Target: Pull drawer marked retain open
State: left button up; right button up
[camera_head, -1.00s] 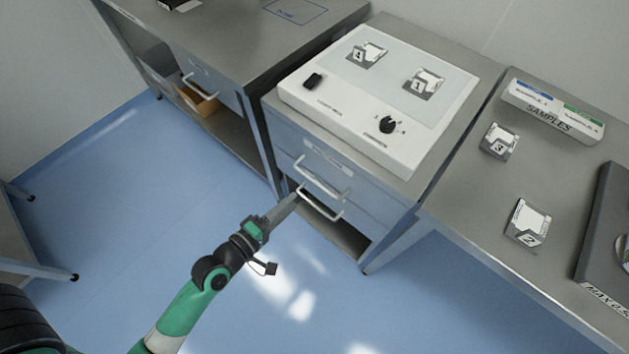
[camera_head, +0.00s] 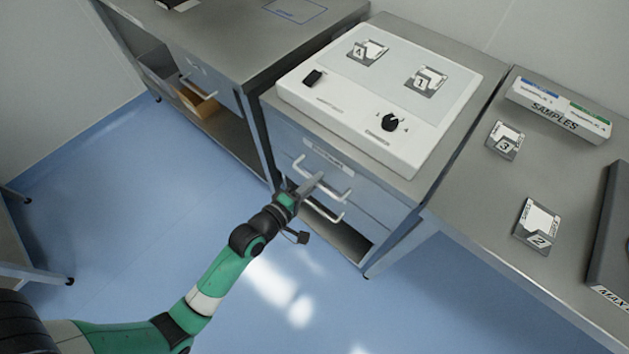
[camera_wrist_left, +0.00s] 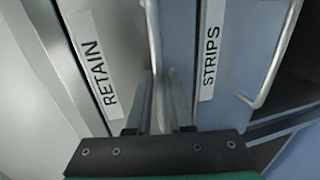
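The retain drawer (camera_head: 372,194) is the upper drawer under the light box and looks closed. Its label reads RETAIN in the left wrist view (camera_wrist_left: 97,78). Its bar handle (camera_head: 341,194) also shows in the left wrist view (camera_wrist_left: 152,35). My left gripper (camera_head: 316,181) is at this handle, in front of the drawer. In the left wrist view its two fingers (camera_wrist_left: 160,85) stand apart, with the handle bar running down to the fingertips. My right gripper is not in view.
The drawer marked STRIPS (camera_wrist_left: 212,48) is below, with its own handle (camera_head: 336,219) close to my gripper. The light box (camera_head: 345,128) stands on top. A bench with samples (camera_head: 470,195) is at right, another bench (camera_head: 235,45) at left. The blue floor in front is clear.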

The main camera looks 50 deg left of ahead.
pick_arm(q)
grip_shut()
dwell(1.2)
